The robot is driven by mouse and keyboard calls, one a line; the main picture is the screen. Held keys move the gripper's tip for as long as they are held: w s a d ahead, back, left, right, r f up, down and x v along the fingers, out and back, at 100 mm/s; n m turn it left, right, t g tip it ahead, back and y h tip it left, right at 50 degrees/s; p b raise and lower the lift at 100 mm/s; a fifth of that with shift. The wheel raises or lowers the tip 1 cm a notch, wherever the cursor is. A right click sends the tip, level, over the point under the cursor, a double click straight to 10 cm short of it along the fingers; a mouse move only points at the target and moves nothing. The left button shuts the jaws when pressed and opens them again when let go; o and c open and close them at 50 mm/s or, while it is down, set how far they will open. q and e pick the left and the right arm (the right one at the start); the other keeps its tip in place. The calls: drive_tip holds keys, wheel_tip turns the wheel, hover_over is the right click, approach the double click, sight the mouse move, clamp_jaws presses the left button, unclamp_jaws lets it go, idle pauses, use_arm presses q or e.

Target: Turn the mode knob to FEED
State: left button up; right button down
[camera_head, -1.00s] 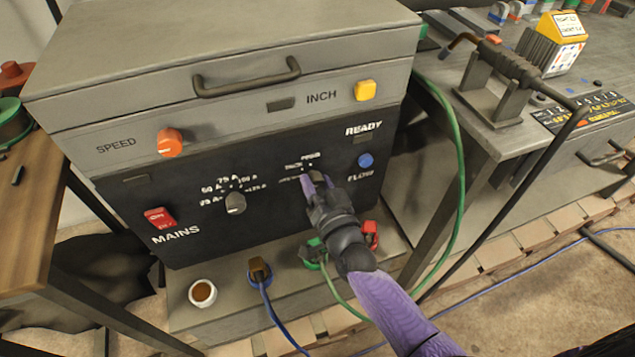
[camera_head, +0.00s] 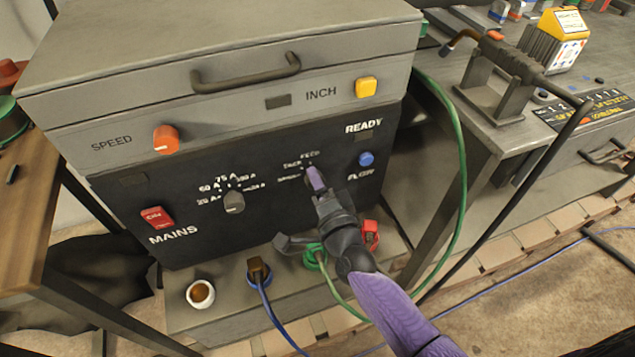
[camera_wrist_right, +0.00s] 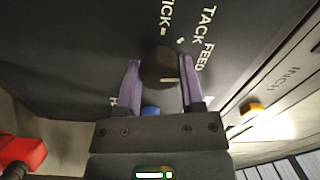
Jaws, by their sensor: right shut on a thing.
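The mode knob (camera_wrist_right: 160,68) is a dark round knob on the black front panel. In the wrist view it sits between the two purple fingers of my right gripper (camera_wrist_right: 159,75), which is shut on it. Its white mark points right, toward the side with the FEED label (camera_wrist_right: 208,57); the exact alignment is hard to tell. The TACK label (camera_wrist_right: 208,20) lies farther up. In the head view my right gripper (camera_head: 316,181) covers the knob, just below the FEED label (camera_head: 310,155). My left gripper is not in view.
A blue FLOW button (camera_head: 366,159) is close to the right of the gripper. A grey current knob (camera_head: 234,202) and red MAINS switch (camera_head: 157,217) are to the left.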

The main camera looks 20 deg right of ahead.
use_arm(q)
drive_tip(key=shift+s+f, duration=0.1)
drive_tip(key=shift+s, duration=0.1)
use_arm(e)
drive_tip(key=shift+m, duration=0.5)
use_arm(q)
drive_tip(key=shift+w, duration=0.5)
use_arm(e)
drive_tip(key=shift+c, duration=1)
unclamp_jaws()
use_arm(q)
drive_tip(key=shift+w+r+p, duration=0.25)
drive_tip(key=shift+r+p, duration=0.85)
drive_tip(key=shift+p, duration=0.05)
use_arm(e)
drive_tip(key=s, duration=1)
drive_tip(key=shift+d+f, duration=0.15)
